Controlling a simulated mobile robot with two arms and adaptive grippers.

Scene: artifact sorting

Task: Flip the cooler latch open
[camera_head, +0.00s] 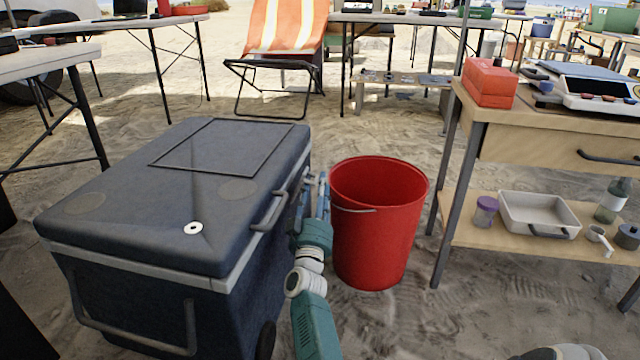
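A dark blue cooler (130,215) stands on the sand at left centre, its lid shut. A grey handle-shaped part (268,212), perhaps the latch, is on the lid's right edge; I cannot tell whether it is flipped.
A wooden table (545,145) with a lower shelf is farther right. An orange striped chair (283,28) is behind the cooler. Open sand lies in front of the bucket.

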